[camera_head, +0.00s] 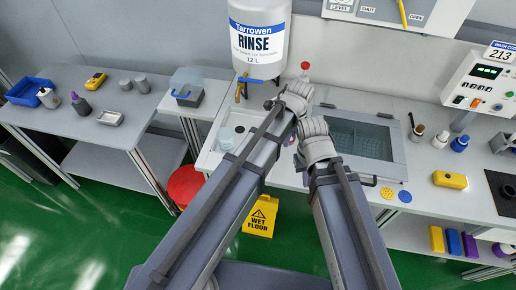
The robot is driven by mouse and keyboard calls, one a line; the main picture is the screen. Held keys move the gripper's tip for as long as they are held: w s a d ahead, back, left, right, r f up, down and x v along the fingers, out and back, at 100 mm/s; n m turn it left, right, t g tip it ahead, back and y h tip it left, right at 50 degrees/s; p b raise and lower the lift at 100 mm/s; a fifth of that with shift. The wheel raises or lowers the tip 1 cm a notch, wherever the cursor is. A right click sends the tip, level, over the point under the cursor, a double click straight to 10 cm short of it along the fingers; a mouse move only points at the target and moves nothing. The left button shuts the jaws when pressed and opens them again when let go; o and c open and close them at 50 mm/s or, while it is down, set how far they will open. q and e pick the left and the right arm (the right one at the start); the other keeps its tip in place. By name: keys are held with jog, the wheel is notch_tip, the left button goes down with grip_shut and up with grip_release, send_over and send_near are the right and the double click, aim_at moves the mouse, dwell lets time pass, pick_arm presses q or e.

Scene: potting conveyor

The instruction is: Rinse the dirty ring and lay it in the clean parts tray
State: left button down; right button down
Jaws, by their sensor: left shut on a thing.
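My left gripper (297,97) is the higher one, beside the lower right of the white RINSE tank (259,40). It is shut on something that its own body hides. My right gripper (318,148) is just below it, over the bench; its fingertips cannot be made out. The tank's brass tap (240,88) points down over a white basin (206,160) to the left of my arms. No ring can be made out.
A glass-lidded tank (365,135) stands right of my grippers. A red-topped item (305,66) is behind the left gripper. A wet floor sign (261,216) stands below. A control box (483,83) is at right.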

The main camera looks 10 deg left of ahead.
pick_arm(q)
jog(key=a+f+t+y+b, duration=0.1)
jog(key=a+f+b, duration=0.1)
jog(key=a+f+y+b, duration=0.1)
jog(key=a+f+b, duration=0.1)
jog(key=b, duration=0.1)
jog(key=a+f+n+t+y+b, duration=0.1)
jog(key=a+f+b, duration=0.1)
jog(key=a+f, duration=0.1)
jog(key=shift+w+f+t+b, duration=0.1)
jog(key=shift+w+t+b, duration=0.15)
jog(key=shift+t+b, duration=0.05)
jog(key=shift+a+y, duration=0.15)
jog(key=shift+y, duration=0.15)
jog(key=shift+w+a, duration=0.15)
jog(key=shift+w+a+f+b, duration=0.5)
jog(key=shift+w+a, duration=0.9)
jog(key=shift+a, duration=0.45)
jog(key=shift+w+a+f+b, duration=0.5)
jog(key=shift+w+a, duration=0.85)
jog(key=shift+a, duration=0.55)
jog(key=shift+w+a+f+b, duration=0.35)
jog(key=shift+w+a+b, duration=0.2)
jog(key=shift+w+a, duration=1.1)
jog(key=shift+s+a, duration=0.2)
jog(key=shift+s, duration=0.05)
